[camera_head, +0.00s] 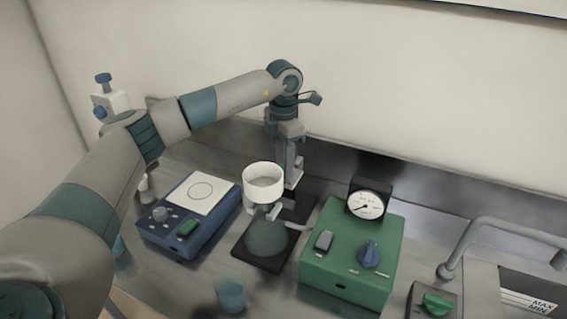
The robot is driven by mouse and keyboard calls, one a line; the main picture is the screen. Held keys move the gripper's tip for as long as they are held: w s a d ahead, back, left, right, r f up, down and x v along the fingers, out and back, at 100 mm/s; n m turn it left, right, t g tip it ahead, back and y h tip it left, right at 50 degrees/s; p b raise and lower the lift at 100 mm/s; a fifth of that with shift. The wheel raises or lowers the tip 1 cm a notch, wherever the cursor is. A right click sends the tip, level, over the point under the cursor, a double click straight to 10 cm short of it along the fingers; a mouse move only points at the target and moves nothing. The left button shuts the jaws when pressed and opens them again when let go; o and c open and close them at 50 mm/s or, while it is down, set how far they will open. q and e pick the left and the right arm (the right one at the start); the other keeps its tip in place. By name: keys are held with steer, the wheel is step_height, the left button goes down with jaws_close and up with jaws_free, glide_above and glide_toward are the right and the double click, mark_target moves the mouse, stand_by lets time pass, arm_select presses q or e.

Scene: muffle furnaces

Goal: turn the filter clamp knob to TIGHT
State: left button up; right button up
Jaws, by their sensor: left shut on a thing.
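The filter stands on a dark mat (250,259), with a white funnel (264,190) above a grey-green flask (267,238). A pale clamp (266,211) sits at the neck between funnel and flask. My left gripper (292,180) points down just behind and right of the funnel. It is shut on what seems to be the filter clamp knob, which the jaws and funnel largely hide. The knob's marks and setting cannot be read. My right gripper is out of view.
A green pump box (346,283) with a gauge (367,205) and blue knob (370,253) stands close on the right. A blue stirrer (176,241) is on the left. A small blue-green beaker (231,294) stands in front. A curved tap (500,221) is far right.

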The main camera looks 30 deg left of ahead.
arm_select(q)
steer(key=shift+f+m+b, duration=0.15)
steer(key=shift+m+b, duration=0.75)
steer(key=shift+m, duration=0.5)
steer(key=shift+r, duration=0.2)
steer(key=o, duration=1.1)
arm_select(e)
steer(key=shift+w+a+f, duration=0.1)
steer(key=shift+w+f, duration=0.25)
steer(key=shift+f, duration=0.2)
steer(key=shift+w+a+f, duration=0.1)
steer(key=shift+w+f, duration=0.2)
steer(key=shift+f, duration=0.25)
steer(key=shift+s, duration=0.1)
